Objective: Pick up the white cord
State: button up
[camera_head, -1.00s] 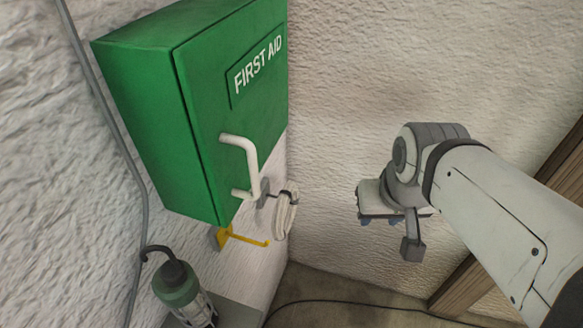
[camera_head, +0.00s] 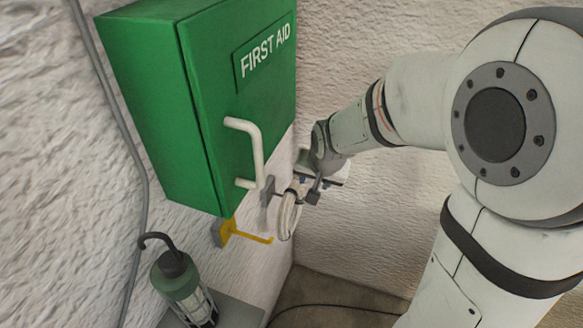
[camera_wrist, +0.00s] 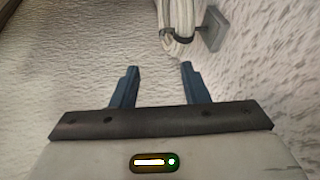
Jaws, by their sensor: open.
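The white cord (camera_head: 287,218) is a coiled bundle hanging on a grey wall hook below and right of the green cabinet. In the wrist view the cord (camera_wrist: 180,22) is at the top, right of centre, with a dark band around it and a grey mounting plate (camera_wrist: 214,28) to its right. My gripper (camera_wrist: 158,72) is open, its two blue fingers apart with only wall between them. The cord lies ahead of the fingers, closer in line with the right one. In the head view my gripper (camera_head: 306,188) is close beside the cord's upper part and partly hides it.
The green first aid cabinet (camera_head: 205,110) with its white handle (camera_head: 256,150) juts from the wall above left. A yellow hook (camera_head: 245,235) sticks out below it. The textured wall on the right is bare.

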send_near(293, 189)
notch_tip(293, 189, down, 2)
notch_tip(293, 189, down, 2)
jog(key=shift+w+a+f+m+y, duration=0.1)
jog(key=shift+a+f+m+y, duration=0.05)
jog(key=shift+m+y, duration=0.15)
jog(key=w+f, duration=0.1)
jog(key=w+f+p, duration=0.1)
jog(key=f, duration=0.1)
jog(key=shift+w+a+f, duration=0.2)
jog(key=shift+w, duration=0.2)
jog(key=shift+w+f+t, duration=0.2)
jog(key=shift+f+t, duration=0.1)
jog(key=shift+f, duration=0.2)
grip_shut()
